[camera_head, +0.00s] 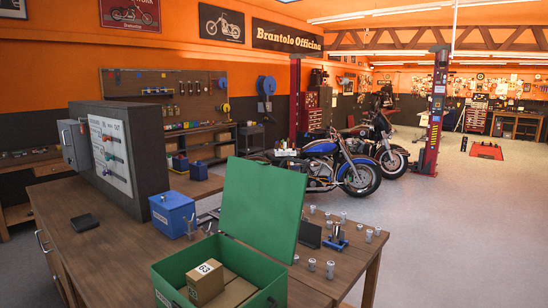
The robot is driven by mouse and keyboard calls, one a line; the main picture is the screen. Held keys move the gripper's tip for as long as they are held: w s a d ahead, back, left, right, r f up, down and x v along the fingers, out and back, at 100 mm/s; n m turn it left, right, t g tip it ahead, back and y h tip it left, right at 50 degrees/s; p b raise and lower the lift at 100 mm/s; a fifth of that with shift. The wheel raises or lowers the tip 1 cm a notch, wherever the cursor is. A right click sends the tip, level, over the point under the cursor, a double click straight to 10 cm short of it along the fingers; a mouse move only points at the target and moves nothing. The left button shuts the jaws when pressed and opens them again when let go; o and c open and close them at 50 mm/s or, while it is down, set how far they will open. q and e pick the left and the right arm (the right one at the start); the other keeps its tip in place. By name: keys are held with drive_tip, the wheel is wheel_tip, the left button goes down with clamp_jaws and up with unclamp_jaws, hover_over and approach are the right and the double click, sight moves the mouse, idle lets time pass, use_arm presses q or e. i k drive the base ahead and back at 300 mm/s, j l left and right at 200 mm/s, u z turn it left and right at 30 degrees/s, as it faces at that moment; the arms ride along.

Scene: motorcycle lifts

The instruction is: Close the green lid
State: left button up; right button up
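A green box (172,272) stands at the near edge of the wooden workbench. Its green lid (261,207) is open and stands up, leaning slightly back, at the box's far right side. A small cardboard box (206,283) marked 63 sits inside, beside or on a larger brown box (238,293). The lower part of the green box is cut off by the picture's bottom edge. Neither of my grippers shows in the head view.
The wooden workbench (107,238) carries a blue box (173,213), a black wallet-like object (85,222), a dark grey cabinet (150,155) and several small metal cylinders around the lid. Motorcycles (325,165) stand behind.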

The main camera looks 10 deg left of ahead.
sight(262, 204)
drive_tip(key=i+l+u, duration=0.25)
drive_tip(key=u, duration=0.2)
drive_tip(key=i+l, duration=0.2)
drive_tip(key=l, duration=0.15)
drive_tip(key=i+l+u, duration=0.1)
drive_tip(key=l, duration=0.25)
drive_tip(key=i+l, duration=0.2)
drive_tip(key=l, duration=0.15)
drive_tip(key=i+l, duration=0.2)
drive_tip(key=l, duration=0.2)
drive_tip(key=i+l+u, duration=0.1)
drive_tip(key=l, duration=0.25)
drive_tip(key=i, duration=0.05)
